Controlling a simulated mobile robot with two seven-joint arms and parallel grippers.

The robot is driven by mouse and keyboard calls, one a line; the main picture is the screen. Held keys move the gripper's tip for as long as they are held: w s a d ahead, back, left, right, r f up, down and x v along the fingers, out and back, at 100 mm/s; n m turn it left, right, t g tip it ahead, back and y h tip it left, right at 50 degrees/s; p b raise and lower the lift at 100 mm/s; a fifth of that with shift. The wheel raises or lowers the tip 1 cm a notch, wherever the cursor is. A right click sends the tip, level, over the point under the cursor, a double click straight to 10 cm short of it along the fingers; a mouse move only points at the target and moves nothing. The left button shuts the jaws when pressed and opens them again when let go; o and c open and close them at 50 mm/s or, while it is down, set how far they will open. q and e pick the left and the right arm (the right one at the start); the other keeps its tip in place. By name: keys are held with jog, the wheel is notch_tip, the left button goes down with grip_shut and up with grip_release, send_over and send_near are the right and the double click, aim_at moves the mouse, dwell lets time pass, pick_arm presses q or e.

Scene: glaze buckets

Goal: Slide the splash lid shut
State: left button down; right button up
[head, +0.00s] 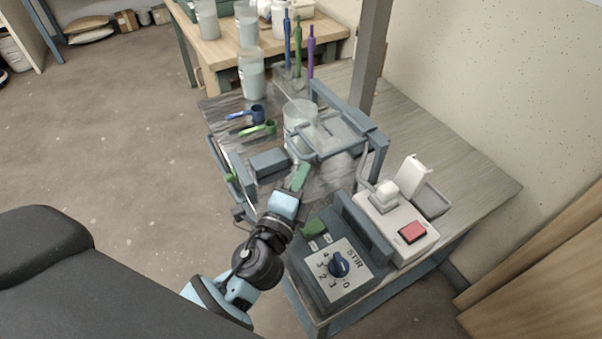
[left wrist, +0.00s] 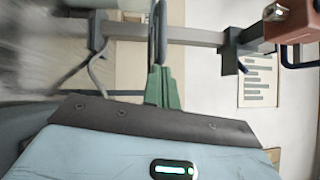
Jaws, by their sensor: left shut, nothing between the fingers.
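The splash lid (head: 322,129) looks like a clear panel at a blue-grey frame, with a bar-like handle (head: 338,148) along its near side. A clear bucket (head: 296,123) stands at its left, partly seen through the panel; how far the lid covers it is hard to tell. My left gripper (head: 301,176) is shut and empty, its green fingertips just on the near side of the handle in the head view. In the left wrist view the closed fingertips (left wrist: 162,88) line up with a thin blue-grey bar (left wrist: 160,30); contact cannot be told. My right gripper is out of view.
A stir control box (head: 340,264) with a blue knob and a white unit (head: 396,228) with a red button stand near right. Blue and green scoops (head: 257,129) lie at the left. A jar (head: 252,75) and upright coloured tools (head: 298,50) stand behind. The right tabletop (head: 450,165) is clear.

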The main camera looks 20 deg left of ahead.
pick_arm(q)
jog(key=shift+a, duration=0.1)
jog(key=w+a, duration=0.8)
jog(key=a, duration=0.2)
jog(key=shift+a, duration=0.15)
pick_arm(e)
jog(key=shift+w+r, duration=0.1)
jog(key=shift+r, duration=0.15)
pick_arm(q)
jog(key=shift+r, duration=0.1)
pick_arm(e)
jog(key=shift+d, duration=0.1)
